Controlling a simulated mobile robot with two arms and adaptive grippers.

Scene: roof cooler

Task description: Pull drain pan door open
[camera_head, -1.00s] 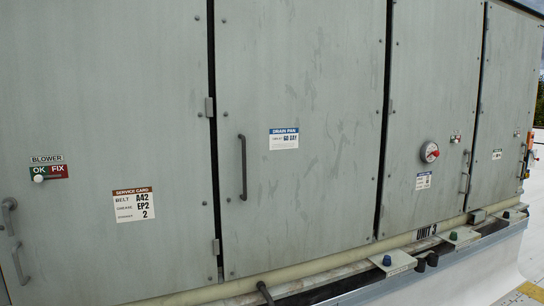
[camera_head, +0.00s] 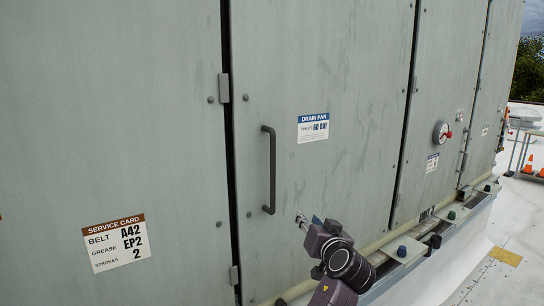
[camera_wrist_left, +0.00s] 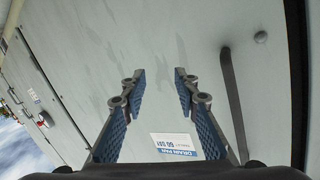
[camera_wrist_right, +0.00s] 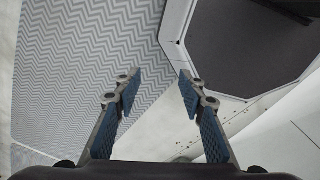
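The drain pan door (camera_head: 340,80) is a tall grey panel, closed in its frame, with a blue-and-white DRAIN PAN label (camera_head: 313,127). Its dark vertical bar handle (camera_head: 269,170) is on the door's left part. My left gripper (camera_head: 305,220) is in front of the door, right of and below the handle, apart from it. In the left wrist view its fingers (camera_wrist_left: 159,82) are open and empty; the handle (camera_wrist_left: 233,100) runs outside them, to the right, and the label (camera_wrist_left: 177,146) shows between them. My right gripper (camera_wrist_right: 160,85) is open and empty, away from the door.
A blower panel with a service card (camera_head: 117,243) is left of the door. Knobbed boxes (camera_head: 402,252) stick out along the base ledge. White roof (camera_head: 510,235) lies open at right, with orange cones (camera_head: 528,163) behind.

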